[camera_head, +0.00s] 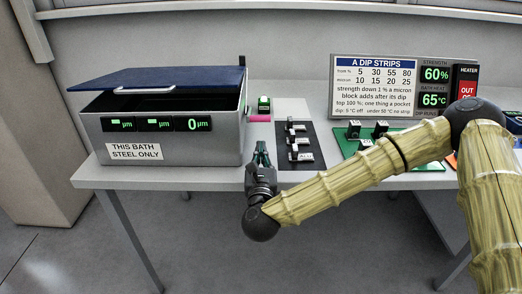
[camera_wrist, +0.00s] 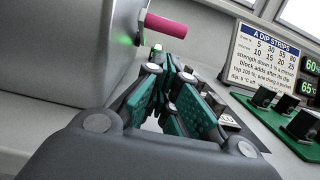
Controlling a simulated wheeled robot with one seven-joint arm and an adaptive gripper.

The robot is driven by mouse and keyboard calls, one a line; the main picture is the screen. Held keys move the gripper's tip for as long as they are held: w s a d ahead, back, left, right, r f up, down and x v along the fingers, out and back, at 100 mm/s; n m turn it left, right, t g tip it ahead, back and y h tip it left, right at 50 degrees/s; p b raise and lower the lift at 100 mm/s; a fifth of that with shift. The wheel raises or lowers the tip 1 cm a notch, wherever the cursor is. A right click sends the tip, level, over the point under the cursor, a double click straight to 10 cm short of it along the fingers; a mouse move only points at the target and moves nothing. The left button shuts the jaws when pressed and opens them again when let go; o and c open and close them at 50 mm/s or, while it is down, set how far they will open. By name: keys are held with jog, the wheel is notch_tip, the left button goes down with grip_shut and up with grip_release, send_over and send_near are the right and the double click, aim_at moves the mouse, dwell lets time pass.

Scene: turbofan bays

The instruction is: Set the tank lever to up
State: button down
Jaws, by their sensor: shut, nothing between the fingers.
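The tank (camera_head: 165,150) is a grey metal box with a blue lid (camera_head: 165,78) tilted open. A pink-handled lever (camera_head: 259,118) sticks out to the right from the tank's right side. In the wrist view the pink grip (camera_wrist: 166,26) sits beyond my fingers, on a short grey arm near a small green light (camera_wrist: 125,40) on the tank wall. My gripper (camera_head: 262,150) is shut and empty, in front of and below the lever. In the wrist view its fingers (camera_wrist: 175,75) are apart from the grip.
A dark strip with several switch-like blocks (camera_head: 300,155) lies just right of my gripper. A green block (camera_head: 264,103) stands behind the lever. A green board (camera_head: 350,150), a dip strips sign (camera_head: 375,85) and digital displays (camera_head: 435,75) are farther right.

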jog(key=shift+w+r+p, duration=0.2)
jog(key=shift+w, duration=1.1)
jog(key=shift+w+r+p, duration=0.15)
jog(key=shift+w, duration=1.2)
jog(key=shift+w+r+p, duration=0.2)
jog(key=shift+w, duration=1.1)
jog(key=shift+r, duration=0.15)
jog(key=shift+r+g+p, duration=0.3)
jog(key=shift+p, duration=0.15)
